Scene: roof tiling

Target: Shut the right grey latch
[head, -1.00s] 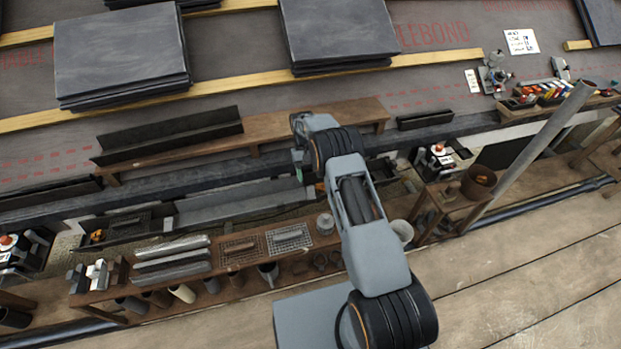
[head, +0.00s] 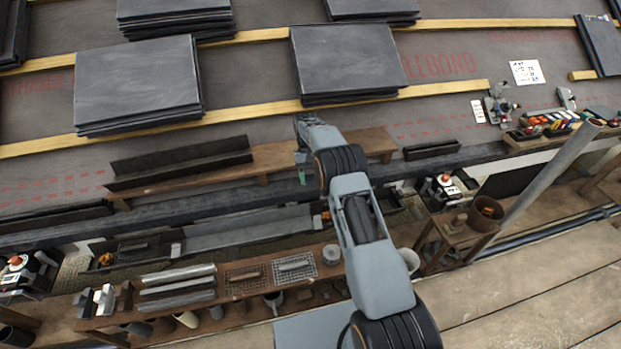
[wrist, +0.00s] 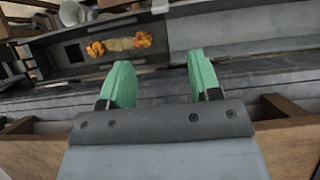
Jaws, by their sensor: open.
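My gripper (head: 302,172) hangs over the long grey gutter strip near the middle of the head view. In the wrist view my gripper (wrist: 157,78) shows two green fingers set wide apart with nothing between them. I cannot make out for certain which part is the right grey latch. Small grey fittings stand at the far right, one on a round-knobbed device (head: 500,106) and one upright piece (head: 567,98). My gripper is well to the left of both and apart from them.
A brown wooden shelf (head: 280,158) runs just behind my gripper. A dark tray (wrist: 112,45) with orange pieces lies ahead in the wrist view. Slate stacks (head: 350,62) lie further up the roof. A slanted grey pole (head: 545,170) and a brown pot (head: 486,212) stand at right.

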